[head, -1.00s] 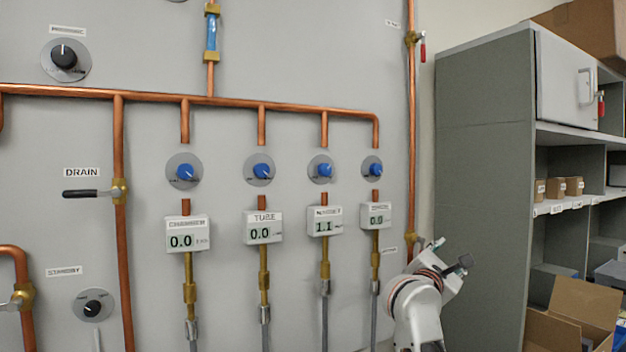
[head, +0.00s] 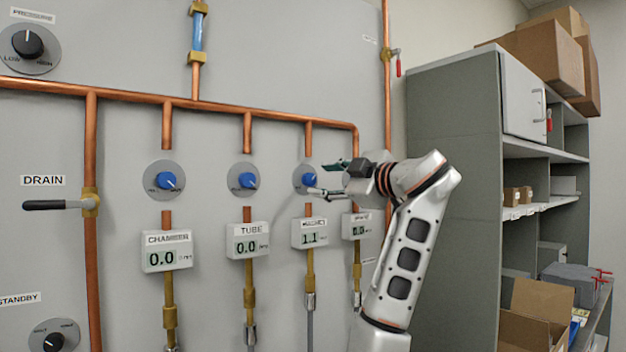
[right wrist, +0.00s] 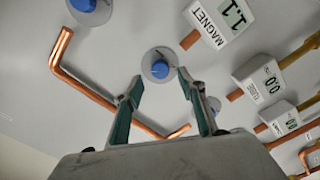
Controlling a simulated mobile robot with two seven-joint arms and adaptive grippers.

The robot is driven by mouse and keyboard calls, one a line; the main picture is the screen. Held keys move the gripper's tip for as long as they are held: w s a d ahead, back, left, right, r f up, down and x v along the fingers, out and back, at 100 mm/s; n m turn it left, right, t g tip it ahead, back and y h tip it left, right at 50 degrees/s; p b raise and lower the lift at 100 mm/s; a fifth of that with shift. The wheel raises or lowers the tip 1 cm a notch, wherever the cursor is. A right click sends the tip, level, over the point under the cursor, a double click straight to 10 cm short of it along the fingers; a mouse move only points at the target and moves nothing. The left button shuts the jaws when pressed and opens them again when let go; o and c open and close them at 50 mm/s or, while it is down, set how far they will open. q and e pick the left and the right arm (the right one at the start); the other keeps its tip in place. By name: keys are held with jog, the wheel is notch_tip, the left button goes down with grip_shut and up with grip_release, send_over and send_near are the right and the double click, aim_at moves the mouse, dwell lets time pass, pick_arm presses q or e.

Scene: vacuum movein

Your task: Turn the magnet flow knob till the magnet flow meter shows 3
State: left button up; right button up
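The magnet flow knob (head: 308,180) is blue on a round grey plate. It also shows in the right wrist view (right wrist: 160,69), just beyond and between my fingertips. The magnet flow meter (head: 310,233) below it reads 1.1; it also shows at the top of the right wrist view (right wrist: 222,20). My right gripper (head: 322,179) is in front of the panel at the magnet knob. Its two green-padded fingers (right wrist: 160,80) are spread, with a gap on each side of the knob. My left gripper is not in view.
The chamber knob (head: 164,180) and tube knob (head: 243,179) are to the left. My gripper hides the rightmost knob in the head view. A copper pipe (head: 230,110) runs above the knobs. A grey shelf unit (head: 453,170) stands at the right.

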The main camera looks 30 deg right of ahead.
aim_at(311, 180)
jog(key=w, duration=0.3)
jog(key=shift+w+a+p, duration=0.2)
jog(key=shift+w+p, duration=0.1)
jog(key=shift+w, duration=0.5)
jog(key=c, duration=1.1)
jog(key=shift+f, duration=0.1)
